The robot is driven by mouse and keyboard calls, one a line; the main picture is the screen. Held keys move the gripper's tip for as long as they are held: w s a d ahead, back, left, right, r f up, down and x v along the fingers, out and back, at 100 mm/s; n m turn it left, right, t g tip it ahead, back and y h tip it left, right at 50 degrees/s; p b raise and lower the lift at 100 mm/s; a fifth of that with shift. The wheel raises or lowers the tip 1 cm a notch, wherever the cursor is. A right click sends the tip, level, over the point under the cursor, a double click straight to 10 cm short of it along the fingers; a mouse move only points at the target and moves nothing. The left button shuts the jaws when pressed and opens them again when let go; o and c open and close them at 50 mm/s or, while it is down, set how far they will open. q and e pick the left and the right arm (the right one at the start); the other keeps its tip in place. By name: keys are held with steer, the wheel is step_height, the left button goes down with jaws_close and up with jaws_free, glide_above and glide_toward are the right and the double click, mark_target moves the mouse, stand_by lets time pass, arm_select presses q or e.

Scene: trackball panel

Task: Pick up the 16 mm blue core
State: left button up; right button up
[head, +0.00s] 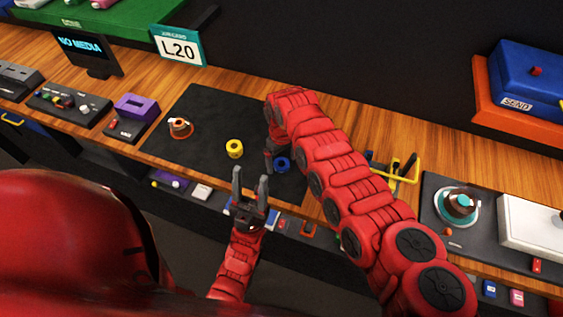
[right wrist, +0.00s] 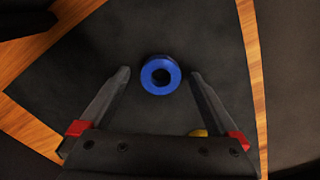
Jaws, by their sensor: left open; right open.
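The blue core (head: 283,165) is a short ring with a dark centre hole on the black mat (head: 205,105). In the right wrist view the blue core (right wrist: 161,74) lies between the tips of my open right gripper (right wrist: 160,72), with a gap on each side. In the head view my right gripper (head: 270,157) is beside the core and mostly hidden by its own arm. My left gripper (head: 250,176) is open and empty near the mat's front edge, left of the core.
A yellow ring-shaped core (head: 235,149) stands on the mat left of the blue one. An orange-based part (head: 180,128) sits further left. A yellow frame (head: 402,170) stands right of my right arm. The mat's far middle is clear.

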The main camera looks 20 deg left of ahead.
steer(key=shift+f, duration=0.15)
steer(key=c, duration=1.4)
steer(key=shift+r, duration=0.2)
